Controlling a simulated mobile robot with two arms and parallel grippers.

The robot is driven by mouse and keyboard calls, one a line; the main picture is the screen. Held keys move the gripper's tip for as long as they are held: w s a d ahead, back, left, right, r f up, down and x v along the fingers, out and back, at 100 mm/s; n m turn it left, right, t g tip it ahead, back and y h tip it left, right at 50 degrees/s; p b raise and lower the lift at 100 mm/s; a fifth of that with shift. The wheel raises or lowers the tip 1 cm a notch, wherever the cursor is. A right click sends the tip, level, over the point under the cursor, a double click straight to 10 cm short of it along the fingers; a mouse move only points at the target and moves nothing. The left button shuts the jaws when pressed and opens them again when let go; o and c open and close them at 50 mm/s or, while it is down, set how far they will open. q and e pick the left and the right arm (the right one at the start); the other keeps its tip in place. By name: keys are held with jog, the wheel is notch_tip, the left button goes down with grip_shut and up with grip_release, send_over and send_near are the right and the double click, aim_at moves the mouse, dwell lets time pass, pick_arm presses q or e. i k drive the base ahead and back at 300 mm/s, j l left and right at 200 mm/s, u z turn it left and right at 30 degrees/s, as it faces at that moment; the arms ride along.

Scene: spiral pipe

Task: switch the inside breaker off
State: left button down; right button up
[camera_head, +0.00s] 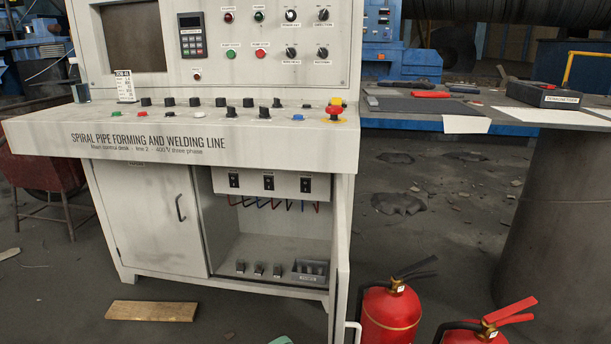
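The control desk (190,140) is labelled "SPIRAL PIPE FORMING AND WELDING LINE". Its right lower compartment is open, with the cabinet door (341,265) swung outward and seen almost edge-on. Inside, below the desk top, a pale panel carries three black breakers: a left one (234,181), a middle one (268,182) and a right one (305,185). Their toggle positions and labels are too small to tell. Coloured wires (275,203) hang below the panel. Neither of my grippers is in view.
The left cabinet door (145,215) is closed. Small black parts and a grey tray (310,270) sit on the compartment floor. Two red fire extinguishers (390,315) (475,334) stand right of the open door. A wooden plank (152,311) lies on the floor in front.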

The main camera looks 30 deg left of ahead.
aim_at(269, 182)
jog(key=i+j+z, duration=0.15)
jog(key=j, duration=0.45)
jog(key=j+z, duration=0.1)
jog(key=j, duration=0.5)
jog(key=i+j+z, duration=0.15)
jog(key=j, duration=0.45)
